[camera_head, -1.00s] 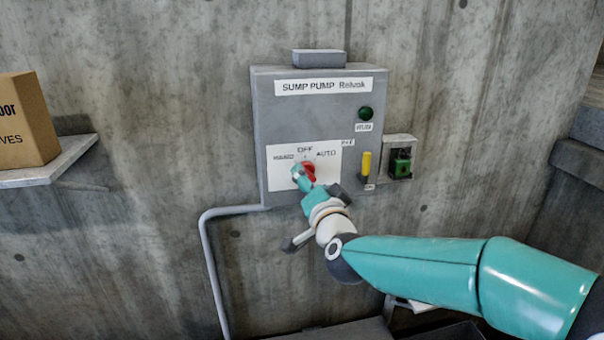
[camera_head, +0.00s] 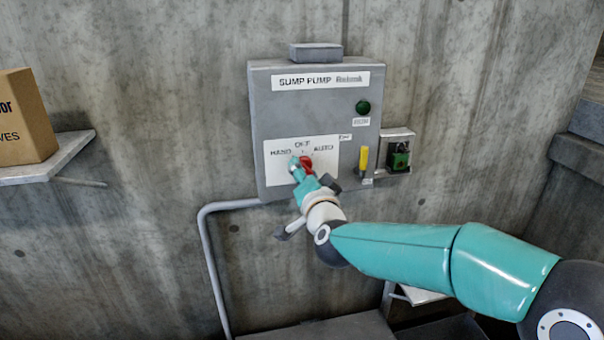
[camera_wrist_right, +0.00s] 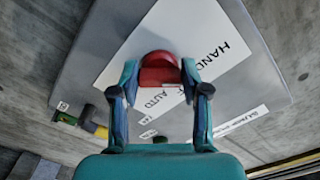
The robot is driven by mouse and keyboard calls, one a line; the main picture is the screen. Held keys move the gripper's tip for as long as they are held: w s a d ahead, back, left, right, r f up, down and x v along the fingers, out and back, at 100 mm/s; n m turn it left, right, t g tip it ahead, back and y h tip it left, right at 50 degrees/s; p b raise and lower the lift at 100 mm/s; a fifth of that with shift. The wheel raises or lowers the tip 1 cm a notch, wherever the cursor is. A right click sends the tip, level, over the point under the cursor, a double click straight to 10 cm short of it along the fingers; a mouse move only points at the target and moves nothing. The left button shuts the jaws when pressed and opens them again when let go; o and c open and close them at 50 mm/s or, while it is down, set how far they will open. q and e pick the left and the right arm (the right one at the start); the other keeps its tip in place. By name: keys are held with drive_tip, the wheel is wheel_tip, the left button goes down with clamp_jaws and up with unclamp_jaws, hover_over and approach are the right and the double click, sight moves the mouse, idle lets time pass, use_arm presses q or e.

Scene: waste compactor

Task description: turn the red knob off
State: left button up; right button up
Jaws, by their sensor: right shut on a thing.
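The red knob (camera_head: 306,163) sits on the white label plate (camera_head: 328,165) of a grey box marked SUMP PUMP (camera_head: 265,120). The plate reads HAND, OFF and AUTO. My right gripper (camera_head: 299,164) is at the knob, coming from below. In the right wrist view the red knob (camera_wrist_right: 159,70) lies between the two fingertips of my right gripper (camera_wrist_right: 160,75), which are shut on it. The fingers hide part of the knob, and I cannot tell clearly which word it points to. My left gripper is not in view.
A green lamp (camera_head: 362,107), a yellow handle (camera_head: 363,159) and a small green device (camera_head: 399,158) are right of the knob. A shelf (camera_head: 60,162) with a cardboard box (camera_head: 24,120) is at the left. A grey pipe (camera_head: 207,250) runs down the concrete wall.

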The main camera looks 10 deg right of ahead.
drive_tip(key=shift+d+m+b, duration=0.2)
drive_tip(key=shift+m+b, duration=0.3)
drive_tip(key=shift+b, duration=0.3)
drive_tip(key=m+b, duration=0.3)
drive_tip(key=shift+m+b, duration=1.1)
drive_tip(key=shift+m, duration=0.1)
drive_tip(key=shift+d+r+m+b, duration=0.1)
drive_tip(key=shift+m+b, duration=0.7)
drive_tip(key=shift+m, duration=0.5)
